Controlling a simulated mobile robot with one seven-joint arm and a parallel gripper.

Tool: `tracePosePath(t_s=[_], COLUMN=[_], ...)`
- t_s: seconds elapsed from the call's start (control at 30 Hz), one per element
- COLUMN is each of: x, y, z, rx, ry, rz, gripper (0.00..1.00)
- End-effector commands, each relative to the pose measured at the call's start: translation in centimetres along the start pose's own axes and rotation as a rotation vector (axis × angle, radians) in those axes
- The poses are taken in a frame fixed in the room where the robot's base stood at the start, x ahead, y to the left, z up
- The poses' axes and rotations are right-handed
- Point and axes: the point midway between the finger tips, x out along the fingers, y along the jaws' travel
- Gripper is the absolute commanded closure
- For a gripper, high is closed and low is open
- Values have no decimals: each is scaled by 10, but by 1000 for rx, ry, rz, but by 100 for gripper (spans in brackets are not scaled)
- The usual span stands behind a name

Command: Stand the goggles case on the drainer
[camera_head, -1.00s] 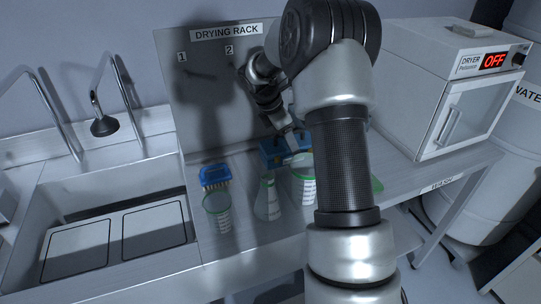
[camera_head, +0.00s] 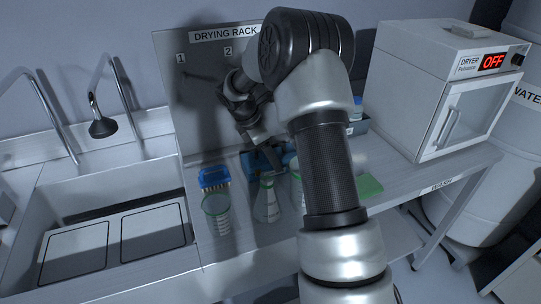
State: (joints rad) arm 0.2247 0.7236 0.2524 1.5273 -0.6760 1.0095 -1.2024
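A blue box-like object (camera_head: 286,159), which looks like the goggles case, is at the back of the steel counter, behind the glassware. My gripper (camera_head: 263,148) points down at it from above, in front of the drying rack panel (camera_head: 200,110). The fingers appear closed on it, though the fingertips are small and dark. A conical flask in front and my arm hide part of the case. I cannot tell whether its underside touches the counter. No part of the view is clearly marked as the drainer.
A blue brush (camera_head: 214,178), a green-rimmed beaker (camera_head: 217,214) and a conical flask (camera_head: 266,203) stand close by. A flat green item (camera_head: 369,186) lies to the right. The sink (camera_head: 60,205) is at left, the dryer (camera_head: 430,85) at right. My arm hides the counter's middle.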

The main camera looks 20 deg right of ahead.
Motion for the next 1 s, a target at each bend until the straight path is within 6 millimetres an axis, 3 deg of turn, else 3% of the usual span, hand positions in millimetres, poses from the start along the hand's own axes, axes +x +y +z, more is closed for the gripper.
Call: tracePosePath(t_s=[0.03,0.07,0.17,0.53,0.8,1.0], x=[2,1,1,-7,-52,-74], y=[0,0,0,0,1,0], z=[-1,-1,-1,1,1,0], rx=[0,0,0,0,0,3], ry=[0,0,0,-1,-1,0], rz=[0,0,0,1,3,3], gripper=[71,37,23,23,23,23])
